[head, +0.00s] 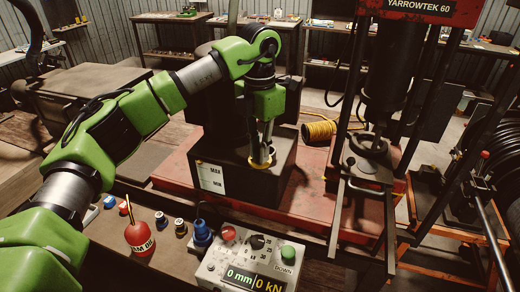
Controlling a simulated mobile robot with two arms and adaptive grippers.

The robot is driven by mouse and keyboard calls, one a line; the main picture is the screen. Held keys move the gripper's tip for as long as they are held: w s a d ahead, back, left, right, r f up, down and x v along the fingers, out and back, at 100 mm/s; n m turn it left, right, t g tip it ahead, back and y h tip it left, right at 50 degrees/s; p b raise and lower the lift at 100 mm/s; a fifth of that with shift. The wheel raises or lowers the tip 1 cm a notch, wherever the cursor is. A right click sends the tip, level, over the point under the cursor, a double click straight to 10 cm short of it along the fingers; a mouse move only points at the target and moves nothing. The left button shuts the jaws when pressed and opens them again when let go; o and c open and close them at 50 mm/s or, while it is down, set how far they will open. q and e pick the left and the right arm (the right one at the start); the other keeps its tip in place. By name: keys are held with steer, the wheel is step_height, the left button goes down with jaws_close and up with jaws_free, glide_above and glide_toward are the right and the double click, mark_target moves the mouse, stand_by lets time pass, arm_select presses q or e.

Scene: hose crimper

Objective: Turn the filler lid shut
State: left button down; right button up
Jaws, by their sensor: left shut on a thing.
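The black oil tank (235,178) stands on the red bench, with a white MAX/MIN level gauge (210,177) on its front. My left gripper (262,152) points down at the tank's top right, at the filler opening, where a yellow ring (261,164) shows around the fingertips. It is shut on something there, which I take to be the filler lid. The fingers and the ring hide most of the lid, so I cannot tell how far it is turned. My right gripper is not in view.
The press (375,90) stands right of the tank.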

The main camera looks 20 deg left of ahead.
arm_select(q)
steer(key=shift+w+a+m, duration=0.25)
steer(key=shift+w+m, duration=0.05)
steer(key=shift+m, duration=0.8)
steer(key=m, duration=0.2)
steer(key=shift+w+a+r+m, duration=0.1)
steer(key=shift+w+a+m, duration=0.2)
steer(key=shift+w, duration=0.1)
steer(key=m, duration=0.1)
steer(key=w+m+p, duration=0.1)
steer(key=m, duration=0.2)
steer(key=shift+w+m, duration=0.25)
steer(key=shift+m, duration=0.05)
steer(key=m, duration=0.1)
steer(key=w+m+p, duration=0.1)
steer(key=m, duration=0.2)
steer(key=shift+w+r+p, duration=0.1)
steer(key=shift+w+p, duration=0.2)
steer(key=shift+p, duration=0.1)
steer(key=shift+w+d+m+p, duration=0.25)
steer(key=shift+w+m+p, duration=0.05)
steer(key=shift+m, duration=0.85)
steer(key=shift+w+d+m+p, duration=0.2)
steer(key=shift+w+m+p, duration=0.1)
steer(key=shift+m, duration=0.85)
steer(key=c, duration=2)
jaws_free()
